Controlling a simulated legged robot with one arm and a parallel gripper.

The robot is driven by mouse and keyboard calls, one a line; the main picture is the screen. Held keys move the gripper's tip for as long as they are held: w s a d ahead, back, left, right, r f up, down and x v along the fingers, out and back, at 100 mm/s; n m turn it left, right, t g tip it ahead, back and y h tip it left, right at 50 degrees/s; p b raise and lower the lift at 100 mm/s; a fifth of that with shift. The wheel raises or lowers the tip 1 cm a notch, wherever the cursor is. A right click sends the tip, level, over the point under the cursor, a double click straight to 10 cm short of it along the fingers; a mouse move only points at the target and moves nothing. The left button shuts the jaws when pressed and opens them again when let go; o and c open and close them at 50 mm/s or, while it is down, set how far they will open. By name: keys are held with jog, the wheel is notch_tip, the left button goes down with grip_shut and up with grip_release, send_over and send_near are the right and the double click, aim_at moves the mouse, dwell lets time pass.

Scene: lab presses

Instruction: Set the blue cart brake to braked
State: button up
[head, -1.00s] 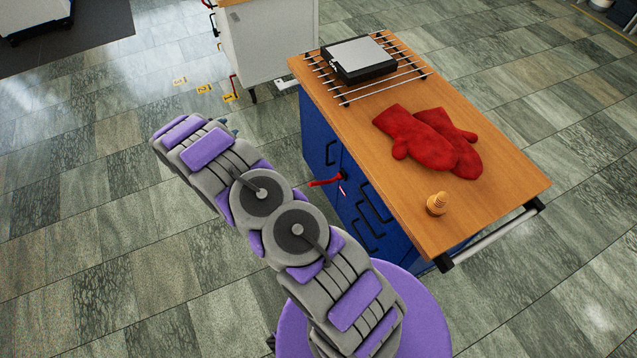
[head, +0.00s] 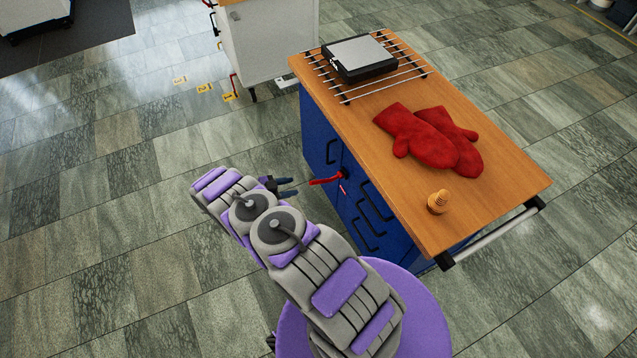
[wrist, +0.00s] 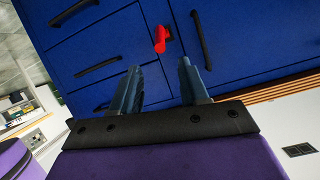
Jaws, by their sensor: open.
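The blue cart (head: 318,140) has a wooden top and blue drawers and doors with dark handles. A red lever (head: 327,181), which looks like the brake, sticks out from the cart's front face on a dark pivot. In the wrist view the red lever (wrist: 160,38) shows beyond and between the fingertips. My gripper (head: 290,187) is open and empty, just left of the lever's free end in the head view. In the wrist view my gripper (wrist: 160,78) has both fingers apart, pointing at the cart face, with no contact visible.
On the cart top lie red mitts (head: 430,138), a rack (head: 345,98) bearing a dark device (head: 360,60), and a small wooden knobbed piece (head: 438,202). A white cabinet (head: 270,45) stands behind.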

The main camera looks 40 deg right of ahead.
aim_at(329, 180)
jog(key=b+x, duration=0.2)
jog(key=x, duration=1.1)
jog(key=shift+s+d+f, duration=0.1)
jog(key=shift+d, duration=0.1)
jog(key=shift+c, duration=0.2)
grip_shut()
